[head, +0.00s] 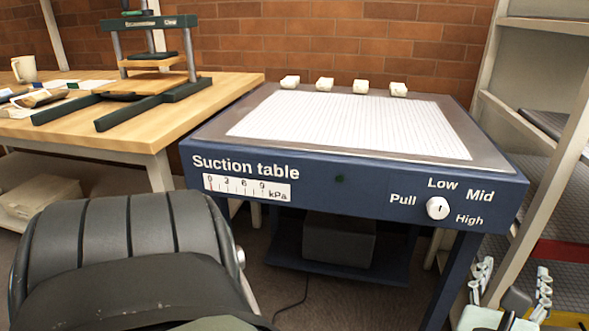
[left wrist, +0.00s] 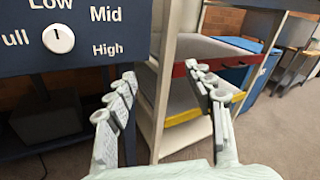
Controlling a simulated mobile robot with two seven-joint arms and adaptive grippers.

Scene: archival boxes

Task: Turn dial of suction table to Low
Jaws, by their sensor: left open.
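The suction table (head: 330,183) is dark blue with a white gridded top. Its white round dial (head: 437,208) is on the right of the front panel, among the labels Pull, Low, Mid and High. The dial also shows at upper left in the left wrist view (left wrist: 58,39). A short dark mark on it runs roughly upright; which label it points to is hard to tell. My left gripper (head: 513,272) is open and empty, below and to the right of the dial, apart from it. Its two pale fingers show in the left wrist view (left wrist: 160,73). My right gripper is not in view.
A shelf rack (head: 545,130) stands close on the right, behind my left gripper. Several small white blocks (head: 325,84) line the table's back edge. A wooden bench (head: 150,125) with a press (head: 155,50) is at left. Space before the dial looks clear.

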